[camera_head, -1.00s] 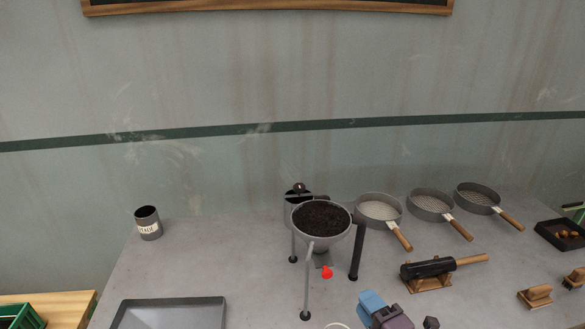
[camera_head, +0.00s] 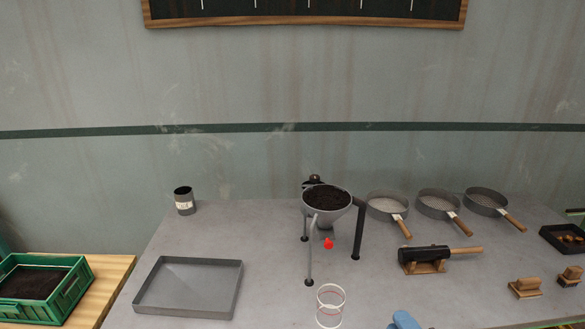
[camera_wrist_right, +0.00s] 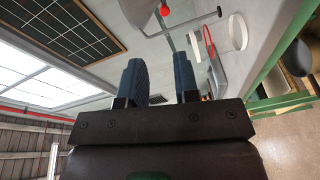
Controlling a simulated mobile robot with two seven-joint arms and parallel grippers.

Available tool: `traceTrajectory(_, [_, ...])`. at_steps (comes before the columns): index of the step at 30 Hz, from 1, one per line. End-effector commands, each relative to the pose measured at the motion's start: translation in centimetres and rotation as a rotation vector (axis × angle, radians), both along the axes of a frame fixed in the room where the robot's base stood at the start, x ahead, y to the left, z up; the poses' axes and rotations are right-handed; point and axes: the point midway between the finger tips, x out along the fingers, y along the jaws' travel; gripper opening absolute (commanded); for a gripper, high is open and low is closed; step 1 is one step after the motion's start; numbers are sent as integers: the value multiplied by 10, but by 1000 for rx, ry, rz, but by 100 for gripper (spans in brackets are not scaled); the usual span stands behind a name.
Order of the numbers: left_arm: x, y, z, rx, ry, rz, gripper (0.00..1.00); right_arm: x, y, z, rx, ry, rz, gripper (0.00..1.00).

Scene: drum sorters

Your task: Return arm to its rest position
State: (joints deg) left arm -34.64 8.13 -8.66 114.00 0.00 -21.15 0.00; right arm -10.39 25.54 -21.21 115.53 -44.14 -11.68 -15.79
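My right gripper (camera_head: 404,320) shows only as a blue fingertip at the bottom edge of the head view, right of the glass cup. In the right wrist view its two blue fingers (camera_wrist_right: 159,75) stand apart with nothing between them, so it is open and empty. The rest of the right arm is out of the head view. My left gripper is in neither view now.
A funnel (camera_head: 327,203) of dark soil stands on legs on the grey table. A clear cup (camera_head: 331,306) stands in front. An empty tray (camera_head: 187,312) lies left. Several sieves (camera_head: 388,207) and a black cylinder (camera_head: 424,254) on a wooden stand are right.

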Motion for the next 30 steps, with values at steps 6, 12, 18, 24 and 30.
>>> traceTrajectory(6, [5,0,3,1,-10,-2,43,-3,-18,-21,364,179,-105,29])
traceTrajectory(12, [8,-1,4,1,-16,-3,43,-42,-40,-74,807,416,-295,29])
traceTrajectory(18, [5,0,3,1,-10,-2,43,-107,-57,-129,1129,583,-506,29])
traceTrajectory(24, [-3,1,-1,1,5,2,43,-149,-64,-152,1180,623,-608,29])
traceTrajectory(30, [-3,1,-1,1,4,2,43,-159,-65,-157,1177,634,-623,29])
